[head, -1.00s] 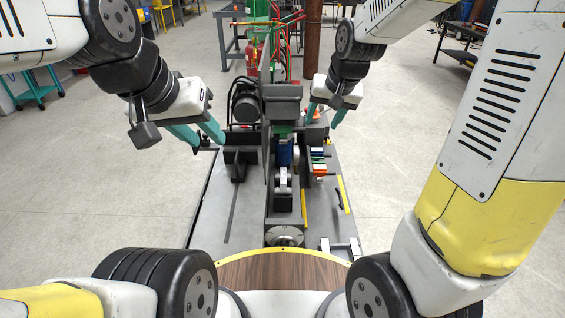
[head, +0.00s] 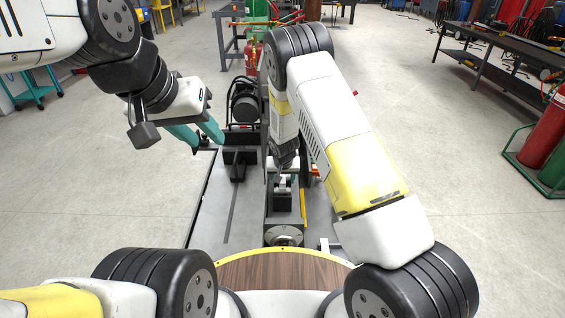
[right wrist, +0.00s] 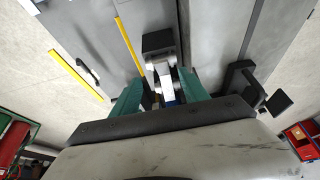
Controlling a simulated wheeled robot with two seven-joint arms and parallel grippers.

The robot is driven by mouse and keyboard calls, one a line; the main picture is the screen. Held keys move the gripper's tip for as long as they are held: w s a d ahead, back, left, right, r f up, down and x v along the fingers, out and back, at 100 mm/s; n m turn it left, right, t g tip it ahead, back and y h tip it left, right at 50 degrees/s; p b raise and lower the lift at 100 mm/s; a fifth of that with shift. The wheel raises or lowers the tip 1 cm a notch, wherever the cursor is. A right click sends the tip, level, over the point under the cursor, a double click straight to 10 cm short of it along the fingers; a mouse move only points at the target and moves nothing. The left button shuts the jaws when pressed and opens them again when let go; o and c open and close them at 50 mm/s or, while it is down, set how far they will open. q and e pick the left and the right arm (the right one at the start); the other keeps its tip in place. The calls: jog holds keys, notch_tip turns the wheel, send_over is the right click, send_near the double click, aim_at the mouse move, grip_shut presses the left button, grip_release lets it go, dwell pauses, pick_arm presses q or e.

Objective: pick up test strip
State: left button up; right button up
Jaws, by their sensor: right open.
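Pale silver-white pieces (head: 283,181) sit in the middle of the dark machine bed. In the right wrist view, a pale narrow piece (right wrist: 164,72) lies between the fingers, with a blue part just below it. I cannot tell for sure which piece is the test strip. My right gripper (right wrist: 162,80) is open, its teal fingers to either side of these parts. I cannot tell whether they touch. In the head view my right arm hides its fingertips and part of the machine. My left gripper (head: 208,141) is open and empty, left of the machine.
The grey machine base (head: 211,222) has a dark upright bracket (head: 239,160) and a round motor (head: 243,103) on its left. A wooden round top (head: 283,272) lies in front.

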aim_at(283, 188)
jog(key=x, duration=0.8)
jog(key=shift+s+a+f, duration=0.1)
jog(key=shift+s, duration=0.1)
grip_shut()
